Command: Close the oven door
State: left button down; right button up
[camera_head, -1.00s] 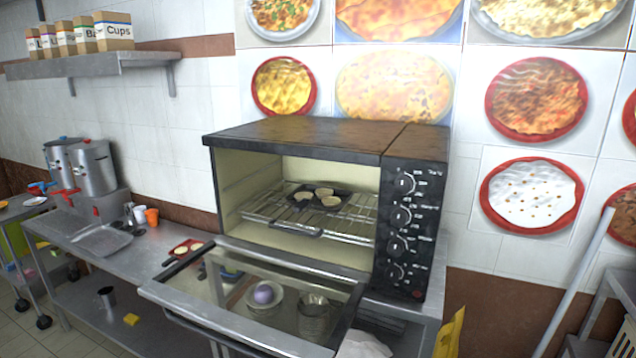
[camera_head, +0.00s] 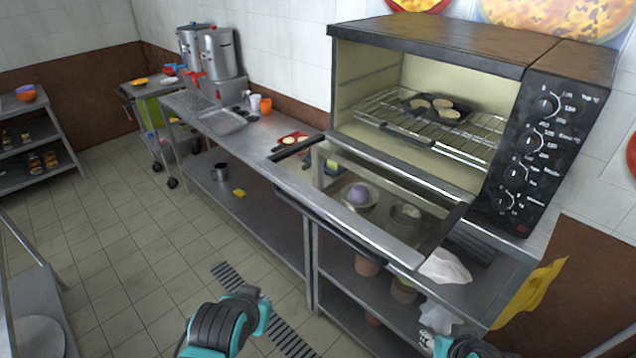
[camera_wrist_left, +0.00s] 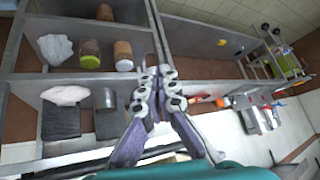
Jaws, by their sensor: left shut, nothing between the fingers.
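The oven (camera_head: 430,45) stands on the metal counter. Its glass door (camera_head: 375,205) is lowered, roughly level, and juts out past the counter's front edge. In the head view a black-and-teal part of my left arm (camera_head: 235,318) is low at the bottom, in front of and below the door, apart from it. In the left wrist view my left gripper (camera_wrist_left: 158,82) has its fingers together and empty, in front of the counter's shelves. Another black-and-teal part shows at the bottom right of the head view; its fingers are not clear.
Inside the oven a dark tin (camera_head: 436,108) sits on the wire rack (camera_head: 470,140). A white cloth (camera_head: 446,266) lies on the counter below the oven. The tiled floor (camera_head: 140,235) in front of the counter is clear.

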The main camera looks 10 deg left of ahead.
pick_arm(q)
jog(key=w+a+r+m+t+y+p, duration=0.1)
jog(key=w+a+r+m+t+y, duration=0.1)
jog(key=w+a+r+m+t, duration=0.55)
jog(key=w+a+r+m+t+y, duration=0.1)
jog(key=w+a+r+m+t, duration=0.35)
jog(key=w+r+m, duration=0.55)
jog(key=s+d+f+m+g+h+p, duration=0.1)
jog(key=s+d+f+m+g+h, duration=0.2)
jog(key=f+m+h, duration=0.65)
jog(key=d+f+m+g+h, duration=0.3)
jog(key=d+f+m+g, duration=0.15)
jog(key=m, duration=1.05)
jog(key=r+b+x, duration=0.1)
jog(key=b+x, duration=0.1)
jog(key=x, duration=0.8)
jog(key=shift+s+a+r+t+p, duration=0.1)
jog(key=shift+a+r+t, duration=0.05)
jog(key=shift+r, duration=0.45)
jog(key=shift+s+a+r+t+p, duration=0.1)
jog(key=shift+r+t+p, duration=0.05)
jog(key=shift+r, duration=0.5)
jog(key=shift+s+a+r+t+p, duration=0.1)
jog(key=shift+s+a+r+t, duration=0.05)
jog(key=shift+r, duration=0.45)
